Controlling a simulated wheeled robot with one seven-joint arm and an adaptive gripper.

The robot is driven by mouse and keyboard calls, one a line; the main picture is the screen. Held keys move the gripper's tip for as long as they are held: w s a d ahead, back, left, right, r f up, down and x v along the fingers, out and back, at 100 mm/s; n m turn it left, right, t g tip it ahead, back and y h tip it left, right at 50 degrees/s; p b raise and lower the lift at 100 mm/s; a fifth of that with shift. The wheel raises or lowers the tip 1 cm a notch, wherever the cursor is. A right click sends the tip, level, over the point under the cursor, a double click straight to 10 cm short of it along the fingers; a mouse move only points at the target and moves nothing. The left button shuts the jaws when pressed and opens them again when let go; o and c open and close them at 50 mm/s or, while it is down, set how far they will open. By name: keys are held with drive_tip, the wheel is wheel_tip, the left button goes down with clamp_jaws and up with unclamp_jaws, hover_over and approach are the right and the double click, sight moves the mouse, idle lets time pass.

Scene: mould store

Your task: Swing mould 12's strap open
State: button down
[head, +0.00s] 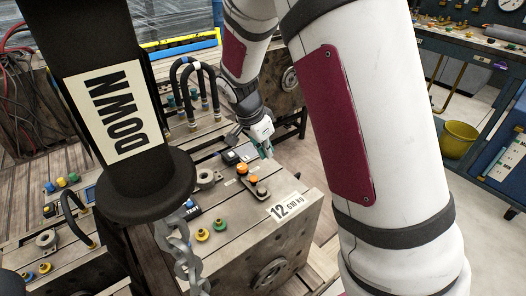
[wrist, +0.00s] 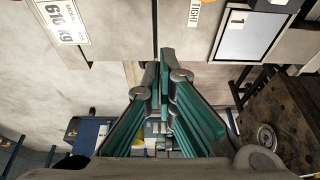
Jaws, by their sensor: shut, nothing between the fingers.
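Mould 12 (head: 302,238) is a pale metal block with a white plate (head: 290,207) reading 12 and 610 kg. On its top is a short dark bar with orange knobs (head: 253,179); I cannot tell for sure whether this is the strap. My gripper (head: 268,153) is over the far part of the mould's top, just beyond the bar and apart from it. In the wrist view its green-padded fingers (wrist: 165,72) are shut and empty, pointing at a seam between pale faces. The 610 kg plate (wrist: 62,22) and a TIGHT label (wrist: 195,14) show there.
A black hanging control with a DOWN label (head: 113,111) and a chain (head: 180,245) cover the front left. Yellow knobs (head: 202,235) and black hoses (head: 196,80) stand up nearby.

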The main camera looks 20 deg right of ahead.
sight(258, 176)
drive_tip(key=b+x, duration=0.2)
drive_tip(key=x, duration=0.5)
drive_tip(key=shift+f, duration=0.1)
drive_tip(key=a, duration=0.2)
drive_tip(key=shift+s+a+r+b, duration=0.3)
drive_tip(key=shift+s+a+b, duration=0.05)
drive_tip(key=shift+a, duration=0.05)
drive_tip(key=shift+s+a, duration=0.2)
drive_tip(key=shift+a, duration=0.4)
drive_tip(key=shift+w+a+n+b, duration=0.15)
drive_tip(key=shift+a+n+b, duration=0.4)
drive_tip(key=shift+n, duration=0.15)
drive_tip(key=shift+w+a, duration=0.1)
drive_tip(key=shift+a, duration=0.25)
